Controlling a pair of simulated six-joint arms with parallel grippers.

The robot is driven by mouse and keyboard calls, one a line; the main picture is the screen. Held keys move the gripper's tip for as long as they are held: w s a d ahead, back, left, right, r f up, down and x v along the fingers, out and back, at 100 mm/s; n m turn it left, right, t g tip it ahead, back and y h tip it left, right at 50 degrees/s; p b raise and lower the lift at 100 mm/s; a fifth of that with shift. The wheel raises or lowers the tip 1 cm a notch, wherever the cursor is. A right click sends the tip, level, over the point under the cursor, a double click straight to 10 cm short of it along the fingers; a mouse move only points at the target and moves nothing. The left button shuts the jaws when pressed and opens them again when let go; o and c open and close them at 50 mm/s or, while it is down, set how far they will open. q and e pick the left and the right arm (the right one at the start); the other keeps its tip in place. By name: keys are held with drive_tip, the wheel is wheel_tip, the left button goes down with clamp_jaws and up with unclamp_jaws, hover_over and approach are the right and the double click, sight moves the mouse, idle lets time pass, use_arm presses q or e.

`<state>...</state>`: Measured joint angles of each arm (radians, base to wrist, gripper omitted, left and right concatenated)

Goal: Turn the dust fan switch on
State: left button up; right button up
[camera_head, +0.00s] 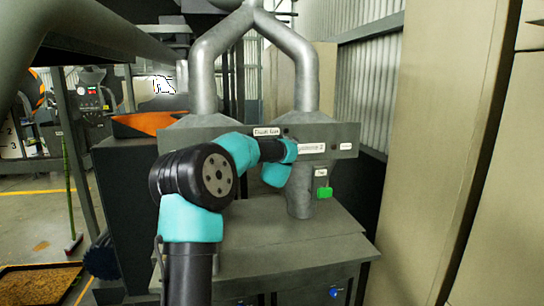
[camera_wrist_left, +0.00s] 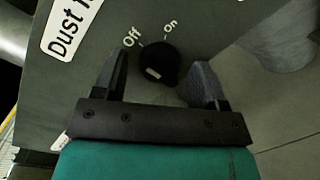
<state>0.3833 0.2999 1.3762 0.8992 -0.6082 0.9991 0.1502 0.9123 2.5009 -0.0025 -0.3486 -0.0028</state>
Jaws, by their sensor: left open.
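The dust fan switch is a round black knob (camera_wrist_left: 165,60) with a white mark, on a grey panel, in the left wrist view. The labels "Off" (camera_wrist_left: 131,37) and "On" (camera_wrist_left: 170,26) are above it. I cannot tell which label the knob is set to. My left gripper (camera_wrist_left: 160,60) is open, with one finger on each side of the knob; I cannot tell whether they touch it. In the head view the "Dust Fan" label (camera_head: 267,132) shows above my left wrist, which hides the knob. My right gripper is not in view.
The panel also carries a "Separator 2" label (camera_head: 311,147) and a green switch (camera_head: 325,192) to the right. Grey pipes (camera_head: 205,75) rise behind the panel. A beige cabinet (camera_head: 440,150) stands at right. A flat machine top (camera_head: 280,240) lies below.

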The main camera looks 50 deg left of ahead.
use_arm(q)
drive_tip(key=c, duration=0.9)
drive_tip(key=shift+m, duration=0.4)
drive_tip(key=m+g, duration=0.1)
drive_tip(key=m, duration=0.9)
drive_tip(key=shift+r+g, duration=0.15)
drive_tip(key=shift+g, duration=0.25)
drive_tip(key=shift+m, duration=0.3)
drive_tip(key=o, duration=0.9)
